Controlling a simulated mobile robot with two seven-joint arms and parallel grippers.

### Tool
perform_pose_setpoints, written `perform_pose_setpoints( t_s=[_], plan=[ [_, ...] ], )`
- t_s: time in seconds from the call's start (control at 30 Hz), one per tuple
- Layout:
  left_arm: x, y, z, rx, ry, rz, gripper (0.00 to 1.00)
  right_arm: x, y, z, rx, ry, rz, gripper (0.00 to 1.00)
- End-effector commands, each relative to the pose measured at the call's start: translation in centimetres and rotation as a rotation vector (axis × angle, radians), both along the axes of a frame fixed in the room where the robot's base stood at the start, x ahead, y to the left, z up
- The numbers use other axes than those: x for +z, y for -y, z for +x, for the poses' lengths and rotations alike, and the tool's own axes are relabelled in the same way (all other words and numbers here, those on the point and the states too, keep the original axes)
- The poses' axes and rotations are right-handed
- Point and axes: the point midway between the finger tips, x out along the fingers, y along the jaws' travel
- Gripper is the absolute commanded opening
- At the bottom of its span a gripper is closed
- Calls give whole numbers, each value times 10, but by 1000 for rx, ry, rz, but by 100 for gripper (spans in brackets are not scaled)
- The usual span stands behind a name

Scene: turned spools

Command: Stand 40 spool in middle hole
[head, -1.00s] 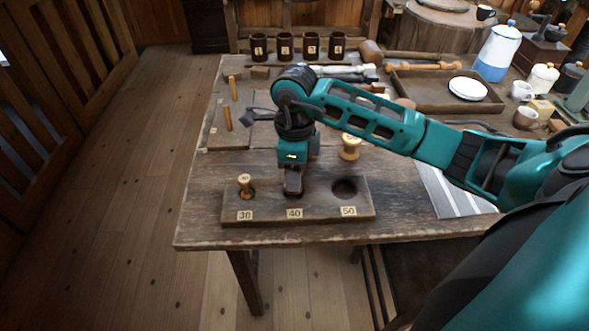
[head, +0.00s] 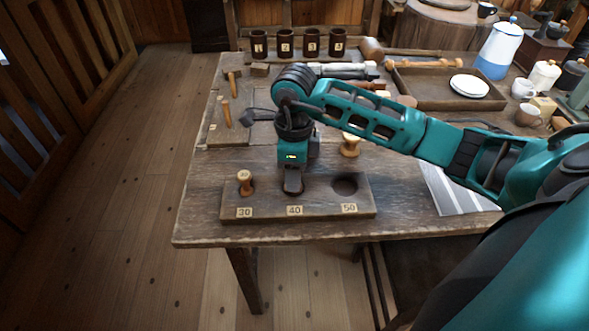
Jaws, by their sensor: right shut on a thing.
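The dark wooden block (head: 268,208) lies near the table's front edge, with labels 30, 40 and 50 along its front. A spool (head: 244,182) stands in the hole at 30. The hole at 50 (head: 345,185) is empty. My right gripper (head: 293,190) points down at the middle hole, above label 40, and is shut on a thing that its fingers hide. I cannot see how deep the held thing sits. Another pale spool (head: 350,145) stands on the table behind the block, right of my gripper. My left gripper is not in view.
Several dark numbered cups (head: 284,43) stand at the back. A wooden tray (head: 430,101) with a white plate (head: 469,86) is at the back right. A striped cloth (head: 458,190) lies right of the block. My right arm spans the table's middle.

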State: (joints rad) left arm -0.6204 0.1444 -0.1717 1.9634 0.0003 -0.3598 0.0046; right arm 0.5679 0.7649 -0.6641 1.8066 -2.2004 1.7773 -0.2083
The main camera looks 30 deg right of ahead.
Motion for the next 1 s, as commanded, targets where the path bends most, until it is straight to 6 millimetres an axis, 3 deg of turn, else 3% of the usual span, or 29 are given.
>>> perform_pose_setpoints(
  t_s=[0.87,0.9,1.0],
  plan=[
    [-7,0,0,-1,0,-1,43,-7,0,0,0,0,0,12],
    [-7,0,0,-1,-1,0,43,-7,0,0,0,0,0,42],
    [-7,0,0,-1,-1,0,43,-7,0,0,0,0,0,52]
  ],
)
